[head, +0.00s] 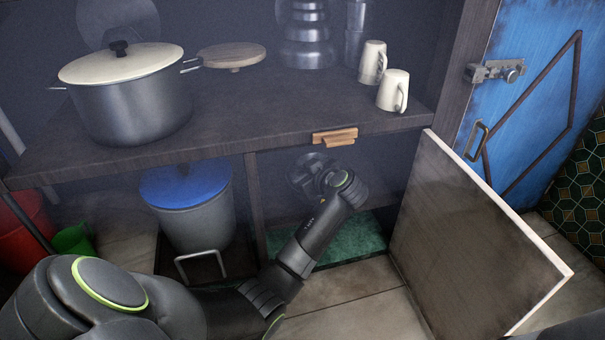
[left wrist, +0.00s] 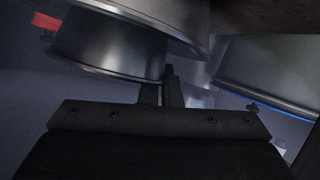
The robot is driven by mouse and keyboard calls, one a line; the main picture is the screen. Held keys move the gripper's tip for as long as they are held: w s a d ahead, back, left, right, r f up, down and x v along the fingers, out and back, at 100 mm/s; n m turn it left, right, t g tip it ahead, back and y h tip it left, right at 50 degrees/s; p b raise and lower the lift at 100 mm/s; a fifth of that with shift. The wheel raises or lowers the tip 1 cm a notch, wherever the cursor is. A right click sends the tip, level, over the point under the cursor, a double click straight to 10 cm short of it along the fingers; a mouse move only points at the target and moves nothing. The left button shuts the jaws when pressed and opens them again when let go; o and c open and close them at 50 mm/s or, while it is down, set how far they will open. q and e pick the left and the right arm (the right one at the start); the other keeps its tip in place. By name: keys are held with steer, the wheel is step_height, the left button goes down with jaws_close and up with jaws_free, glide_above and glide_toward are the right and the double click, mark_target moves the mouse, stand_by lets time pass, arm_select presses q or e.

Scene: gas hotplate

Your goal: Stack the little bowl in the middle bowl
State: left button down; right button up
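My left arm reaches into the open compartment under the counter. Its gripper (head: 318,172) is beside shiny metal bowls (head: 303,168) there, and the wrist covers much of them. In the left wrist view, which looks upside down, the gripper's two fingers (left wrist: 163,93) are close together at the edge of a smaller metal bowl (left wrist: 110,45). One finger is partly hidden by the bowl, and its wall seems pinched between them. A wider metal bowl (left wrist: 165,14) shows right against the smaller one; whether one sits inside the other is unclear. My right gripper is out of view.
A grey bucket with a blue lid (head: 187,187) stands left of the arm. An open cabinet door (head: 465,235) stands to the right. The counter (head: 240,110) above holds a lidded pot (head: 130,100), two white mugs (head: 393,90) and stacked metalware (head: 307,45).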

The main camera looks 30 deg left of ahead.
arm_select(q)
steer(key=shift+f, duration=0.5)
steer(key=shift+f+b, duration=0.1)
steer(key=shift+b, duration=0.2)
steer(key=c, duration=2.1)
jaws_free()
steer(key=o, duration=0.5)
